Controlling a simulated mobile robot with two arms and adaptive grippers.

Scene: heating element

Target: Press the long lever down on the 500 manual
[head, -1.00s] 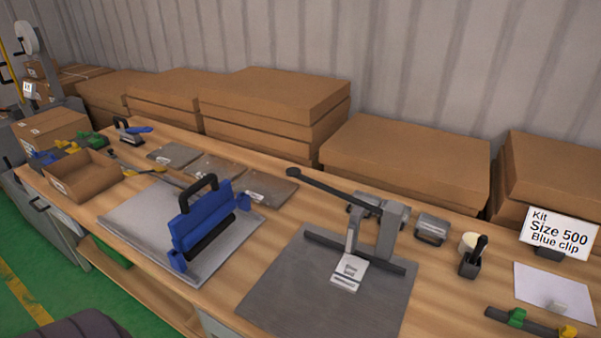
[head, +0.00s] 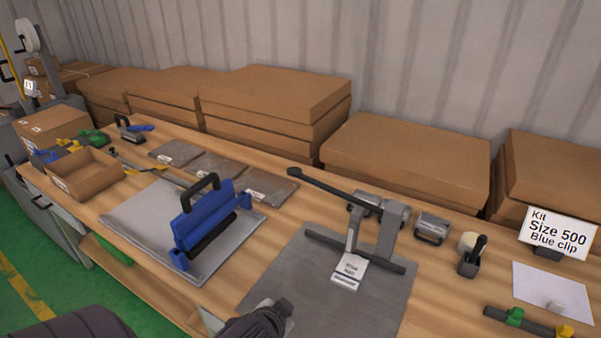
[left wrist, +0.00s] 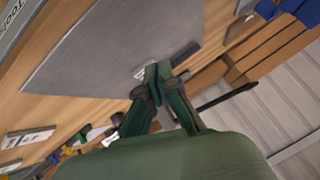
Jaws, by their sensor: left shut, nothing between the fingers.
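The manual press with the long black lever (head: 330,187) stands on a grey base plate (head: 300,285) right of centre in the head view. The lever is raised, pointing left with its knob end up, from a grey upright (head: 388,235). A white labelled piece (head: 348,272) sits at the foot of the upright. The lever (left wrist: 226,97) and plate (left wrist: 90,50) also show in the left wrist view. My left gripper's green fingers (left wrist: 157,75) are shut and empty there, beside the lever in the picture. A dark jointed part of my arm shows at the bottom of the head view. My right gripper is out of view.
Cardboard stacks (head: 405,160) line the wall behind.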

